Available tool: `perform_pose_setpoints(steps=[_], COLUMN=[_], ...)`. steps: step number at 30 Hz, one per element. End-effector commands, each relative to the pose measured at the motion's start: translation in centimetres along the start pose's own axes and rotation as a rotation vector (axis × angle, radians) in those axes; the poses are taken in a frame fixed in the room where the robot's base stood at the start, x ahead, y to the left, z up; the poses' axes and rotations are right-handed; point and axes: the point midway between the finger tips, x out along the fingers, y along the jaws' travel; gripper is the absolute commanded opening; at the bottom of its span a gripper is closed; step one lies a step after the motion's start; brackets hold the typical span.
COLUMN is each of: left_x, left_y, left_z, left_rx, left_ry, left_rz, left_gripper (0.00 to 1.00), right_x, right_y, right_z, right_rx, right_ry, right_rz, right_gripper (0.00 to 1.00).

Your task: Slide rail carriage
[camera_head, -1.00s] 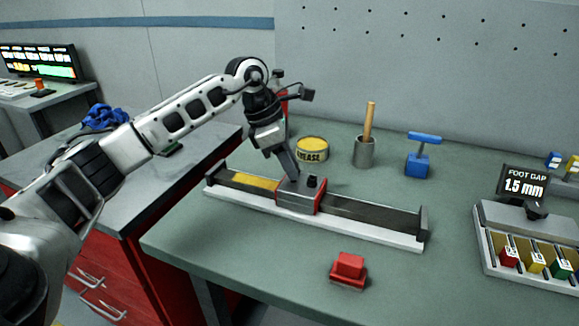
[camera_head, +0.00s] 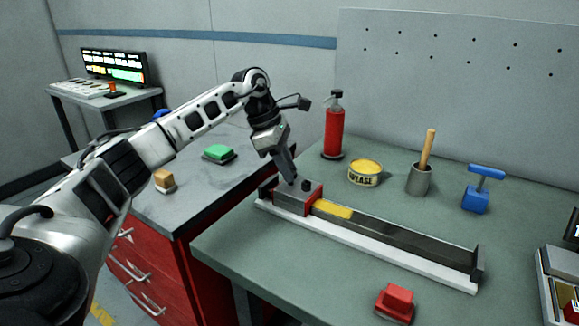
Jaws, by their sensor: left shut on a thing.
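The rail (camera_head: 400,243) lies across the green-grey table, a dark bar on a pale base with an upright end stop at each end. A yellow stretch (camera_head: 333,209) shows on its top. The carriage (camera_head: 297,198), a grey block with red side edges and a black knob, sits at the rail's left end, by the left end stop. My left gripper (camera_head: 291,180) reaches down onto the carriage and is shut on it; the fingertips are small and partly hidden. My right gripper is not in view.
Behind the rail stand a red extinguisher (camera_head: 334,128), a grease tin (camera_head: 365,173), a grey cup (camera_head: 419,180) with a wooden handle and a blue tool (camera_head: 480,190). A red block (camera_head: 395,302) lies in front. A side bench (camera_head: 190,200) holds green and orange-tan blocks.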

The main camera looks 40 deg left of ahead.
Motion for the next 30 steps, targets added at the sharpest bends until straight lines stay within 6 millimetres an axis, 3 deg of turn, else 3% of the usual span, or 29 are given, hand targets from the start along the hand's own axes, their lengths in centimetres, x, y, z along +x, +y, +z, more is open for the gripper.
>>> perform_pose_setpoints(steps=[2,3,5,17,20,30], left_x=[-0.2,-0.2,-0.1,-0.9,-2.4,-10.7], left_y=[0.1,0.1,0.1,0.1,0.1,0.1], left_z=[0.1,0.1,0.1,0.1,0.0,0.1], left_rx=[-0.001,-0.001,-0.001,-0.001,-0.002,-0.001], left_ry=[-0.002,-0.002,-0.002,-0.001,-0.002,-0.005], left_rz=[0.004,0.005,0.004,0.003,0.006,0.007], left_gripper=[0.00,0.33,0.47,0.47,0.47,0.47], right_x=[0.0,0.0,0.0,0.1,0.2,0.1], right_y=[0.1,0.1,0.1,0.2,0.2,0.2], right_z=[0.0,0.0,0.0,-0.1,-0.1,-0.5], right_rx=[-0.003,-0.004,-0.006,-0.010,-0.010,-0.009], right_ry=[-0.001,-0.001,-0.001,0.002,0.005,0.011], right_rz=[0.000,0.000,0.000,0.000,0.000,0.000], right_gripper=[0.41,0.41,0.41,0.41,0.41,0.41])
